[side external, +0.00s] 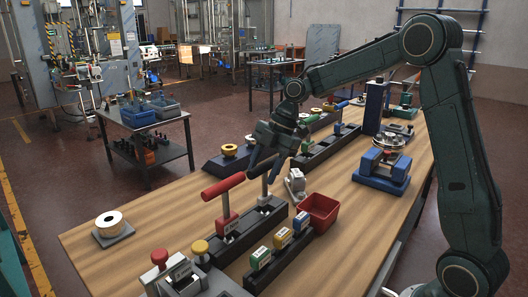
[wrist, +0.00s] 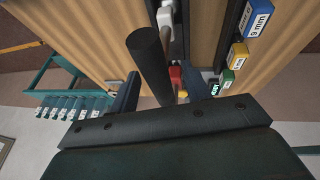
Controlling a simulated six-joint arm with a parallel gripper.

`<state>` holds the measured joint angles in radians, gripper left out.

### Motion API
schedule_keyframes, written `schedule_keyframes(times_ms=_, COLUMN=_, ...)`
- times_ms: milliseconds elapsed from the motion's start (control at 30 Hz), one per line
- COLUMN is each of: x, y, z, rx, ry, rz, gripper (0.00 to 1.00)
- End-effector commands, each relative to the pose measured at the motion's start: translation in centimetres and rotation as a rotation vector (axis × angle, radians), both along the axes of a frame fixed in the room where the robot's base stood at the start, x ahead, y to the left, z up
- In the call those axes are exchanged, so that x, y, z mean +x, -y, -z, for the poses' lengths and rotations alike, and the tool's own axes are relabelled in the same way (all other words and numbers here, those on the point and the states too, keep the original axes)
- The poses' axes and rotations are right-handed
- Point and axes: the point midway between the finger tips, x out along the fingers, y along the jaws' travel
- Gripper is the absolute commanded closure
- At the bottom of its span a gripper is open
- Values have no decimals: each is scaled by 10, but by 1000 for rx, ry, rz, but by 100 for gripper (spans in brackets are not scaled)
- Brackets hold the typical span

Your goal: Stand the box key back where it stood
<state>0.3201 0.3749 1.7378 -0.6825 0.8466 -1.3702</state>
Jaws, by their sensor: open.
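A T-handled key with a dark bar (side external: 262,166), which I take to be the box key, stands upright at the far part of a long black rack (side external: 238,242). Its dark bar shows large in the wrist view (wrist: 149,62). My gripper (side external: 264,160) is open, with its fingers (wrist: 158,92) on either side of the bar. I cannot tell whether they touch it. A similar key with a red handle (side external: 222,186) stands nearer in the same rack. The key's lower end is hidden in the rack.
Beside the rack are a black holder with green, yellow and blue labelled blocks (side external: 281,239) and a red bin (side external: 318,212). Red and yellow knobs (side external: 200,247) stand at the front. A tape roll (side external: 110,223) lies left. Bare wood (side external: 160,222) is left of the rack.

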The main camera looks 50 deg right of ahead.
Motion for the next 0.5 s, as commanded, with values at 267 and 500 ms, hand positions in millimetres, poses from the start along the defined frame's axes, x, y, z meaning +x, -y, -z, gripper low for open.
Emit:
schedule_keyframes(times_ms=267, x=-1, y=3, z=-10, rx=0, ry=2, rz=1, gripper=52)
schedule_keyframes(times_ms=500, x=-6, y=15, z=-36, rx=-1, ry=4, rz=1, gripper=52)
